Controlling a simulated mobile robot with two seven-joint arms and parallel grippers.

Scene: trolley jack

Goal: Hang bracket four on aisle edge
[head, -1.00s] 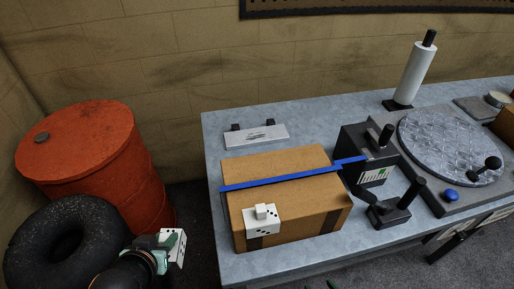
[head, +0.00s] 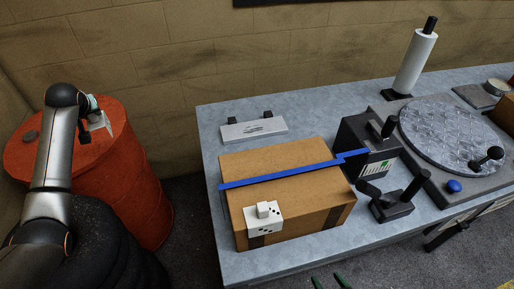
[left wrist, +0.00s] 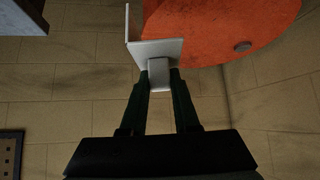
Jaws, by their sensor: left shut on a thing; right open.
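My left gripper (head: 90,108) is raised over the orange drum at the left, shut on a small white bracket (head: 100,122). In the left wrist view the bracket (left wrist: 158,50) is an angled white plate. Its tab sits between the two dark green fingertips (left wrist: 160,78), and no dots show on it now. Another white bracket (head: 263,220) with black dots is on the front of the cardboard box (head: 300,207). I cannot tell which edge is the aisle edge. My right gripper (head: 330,283) shows only green fingertips at the bottom edge, apart and empty.
A blue strip (head: 270,176) crosses the box on the grey table (head: 222,257). A white plate (head: 254,131), a black lever device (head: 392,205) and a round turntable (head: 450,135) are also there. The orange drum (head: 135,170) and black tyre (head: 115,250) stand left.

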